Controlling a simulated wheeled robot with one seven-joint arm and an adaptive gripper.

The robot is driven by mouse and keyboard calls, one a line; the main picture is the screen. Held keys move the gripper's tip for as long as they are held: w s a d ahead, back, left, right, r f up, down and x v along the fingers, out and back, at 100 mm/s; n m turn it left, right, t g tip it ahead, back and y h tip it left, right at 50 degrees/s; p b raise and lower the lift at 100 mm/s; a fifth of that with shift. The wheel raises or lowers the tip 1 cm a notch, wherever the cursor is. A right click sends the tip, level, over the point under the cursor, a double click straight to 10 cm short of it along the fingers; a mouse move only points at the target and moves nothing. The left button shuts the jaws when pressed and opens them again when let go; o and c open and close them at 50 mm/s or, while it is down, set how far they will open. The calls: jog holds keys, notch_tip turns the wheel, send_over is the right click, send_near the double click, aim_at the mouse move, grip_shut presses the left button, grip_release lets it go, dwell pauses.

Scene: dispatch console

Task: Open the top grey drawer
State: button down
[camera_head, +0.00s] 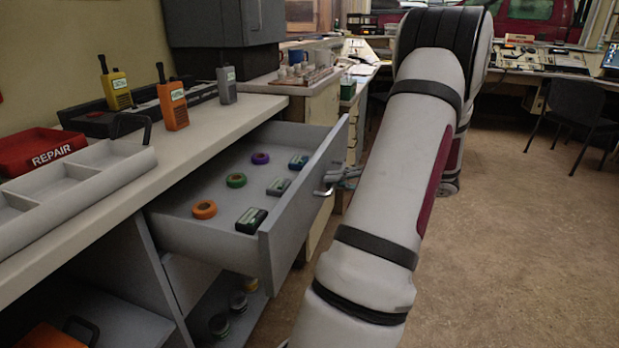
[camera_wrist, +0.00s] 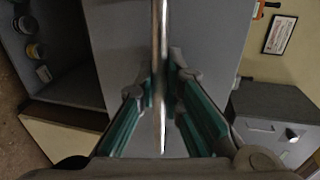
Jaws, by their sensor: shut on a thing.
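The top grey drawer (camera_head: 292,222) is pulled well out from under the white counter in the head view. Inside it lie an orange roll (camera_head: 204,209), a green roll (camera_head: 236,180), a purple roll (camera_head: 260,158) and several small dark packs (camera_head: 251,220). Its metal handle (camera_head: 324,191) is on the front face; in the wrist view the handle bar (camera_wrist: 160,70) runs between my fingers. My gripper (camera_wrist: 161,95) is shut on the handle, one teal-padded finger on each side. In the head view my arm partly hides the gripper.
On the counter (camera_head: 215,130) stand yellow, orange and grey radios, a red REPAIR tray (camera_head: 38,151) and a light divided tray (camera_head: 85,178). An open shelf with round tins (camera_head: 219,325) lies below the drawer. The floor (camera_head: 500,230) at the right is clear; a black chair (camera_head: 578,108) stands farther back.

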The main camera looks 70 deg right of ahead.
jog(key=shift+f+v, duration=0.25)
jog(key=shift+v, duration=0.9)
jog(key=shift+f+v, duration=0.2)
jog(key=shift+v, duration=0.9)
jog(key=shift+s, duration=0.1)
jog(key=c, duration=1.7)
grip_release()
jog(key=v, duration=1.2)
jog(key=shift+d, duration=0.15)
